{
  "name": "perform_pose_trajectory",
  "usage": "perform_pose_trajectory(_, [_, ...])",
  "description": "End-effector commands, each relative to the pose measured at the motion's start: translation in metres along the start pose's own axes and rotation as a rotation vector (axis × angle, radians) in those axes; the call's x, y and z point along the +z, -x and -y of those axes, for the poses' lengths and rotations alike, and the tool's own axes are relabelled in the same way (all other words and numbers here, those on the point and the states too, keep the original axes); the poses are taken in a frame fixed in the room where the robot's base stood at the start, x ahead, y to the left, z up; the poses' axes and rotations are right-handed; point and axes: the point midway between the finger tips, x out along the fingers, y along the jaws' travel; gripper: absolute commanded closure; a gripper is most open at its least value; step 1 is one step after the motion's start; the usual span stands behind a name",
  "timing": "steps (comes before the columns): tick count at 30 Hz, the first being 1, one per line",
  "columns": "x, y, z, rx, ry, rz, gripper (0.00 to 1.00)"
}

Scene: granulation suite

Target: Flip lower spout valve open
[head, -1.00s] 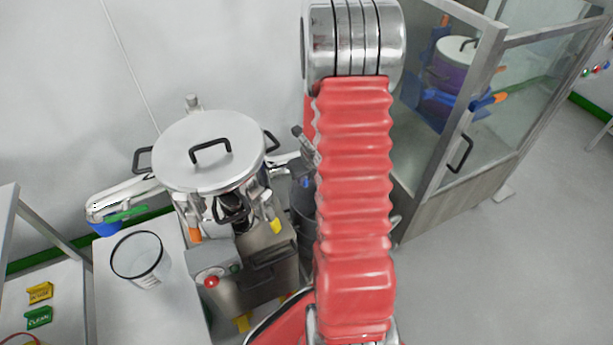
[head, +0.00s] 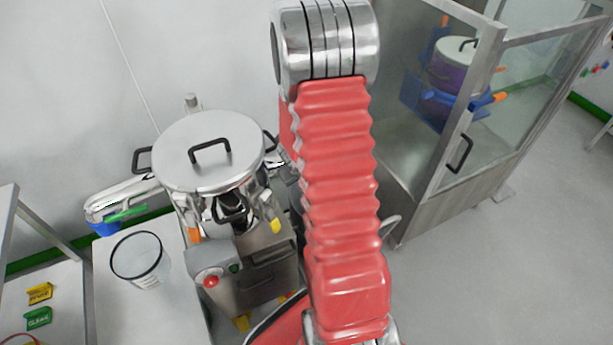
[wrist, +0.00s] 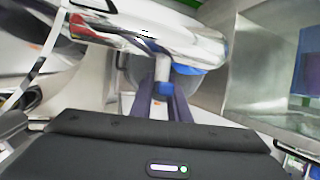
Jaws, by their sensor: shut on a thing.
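In the wrist view my gripper (wrist: 160,108) has its two dark fingers on either side of a short pale lever with a blue part (wrist: 164,86), apparently the valve lever, and is shut on it. The lever hangs from a shiny metal spout (wrist: 125,32) that runs across the upper part of that view. A blue piece (wrist: 190,69) shows at the spout's underside. In the head view my red arm hides the lever and the fingers. A lidded steel vessel (head: 208,150) stands left of my arm.
A steel cabinet with a red button (head: 210,281) stands below the vessel. A clear round container (head: 140,260) is on the white table (head: 105,310) at left. A glass-walled enclosure (head: 440,190) stands at right. Open floor (head: 500,280) lies at lower right.

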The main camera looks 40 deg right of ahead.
Motion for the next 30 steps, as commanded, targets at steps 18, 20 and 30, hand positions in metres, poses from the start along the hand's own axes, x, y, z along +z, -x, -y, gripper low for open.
perform_pose_trajectory(18, [-0.0007, 0.0010, -0.0002, -0.089, 0.039, -0.001, 0.82])
perform_pose_trajectory(20, [-0.0007, 0.0010, -0.0001, -0.089, 0.039, -0.001, 0.78])
perform_pose_trajectory(30, [-0.0009, 0.0008, 0.0000, -0.089, 0.038, -0.001, 0.66])
